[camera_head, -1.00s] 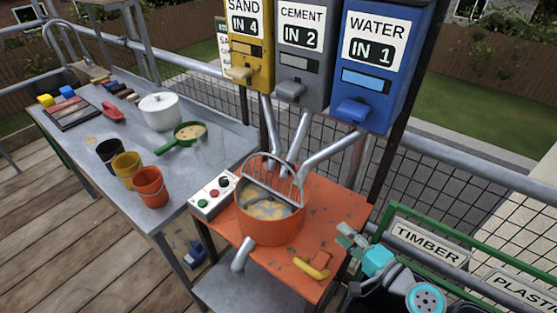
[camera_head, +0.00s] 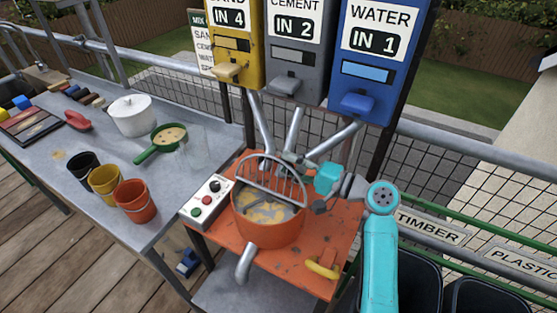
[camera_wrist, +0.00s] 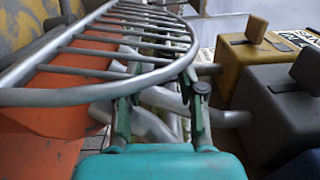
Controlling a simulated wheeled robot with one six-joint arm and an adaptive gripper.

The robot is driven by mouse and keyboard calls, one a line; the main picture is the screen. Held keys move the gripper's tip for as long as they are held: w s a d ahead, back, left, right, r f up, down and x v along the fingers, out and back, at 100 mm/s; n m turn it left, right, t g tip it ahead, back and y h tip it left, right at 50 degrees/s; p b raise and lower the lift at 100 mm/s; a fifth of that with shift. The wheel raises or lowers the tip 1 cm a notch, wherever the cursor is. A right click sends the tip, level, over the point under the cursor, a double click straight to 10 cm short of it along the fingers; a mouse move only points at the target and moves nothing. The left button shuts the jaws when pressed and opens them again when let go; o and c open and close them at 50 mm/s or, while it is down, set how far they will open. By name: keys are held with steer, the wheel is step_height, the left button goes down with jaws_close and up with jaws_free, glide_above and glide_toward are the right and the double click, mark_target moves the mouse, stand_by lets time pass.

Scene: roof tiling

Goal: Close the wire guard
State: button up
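The wire guard (camera_head: 272,180) is a half-round grey metal grille standing raised and tilted at the back of the orange mixer drum (camera_head: 262,232). The drum's mouth is uncovered in front, with a pale yellowish mix inside. My gripper (camera_head: 292,158) is at the upper back edge of the guard, partly hidden by its bars. In the wrist view the guard's curved rim (camera_wrist: 95,95) crosses close in front of my gripper (camera_wrist: 160,105). Its two green-grey fingers are spread apart. I cannot tell whether a finger touches the rim.
Metal chutes (camera_head: 295,130) come down behind the drum from the sand, cement and water dispensers (camera_head: 367,60). A button box (camera_head: 206,200) stands left of the drum, and a yellow handle (camera_head: 322,270) lies at front right. Buckets (camera_head: 134,200) stand on the left bench.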

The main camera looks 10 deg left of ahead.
steer(key=shift+x, duration=1.75)
jaws_close()
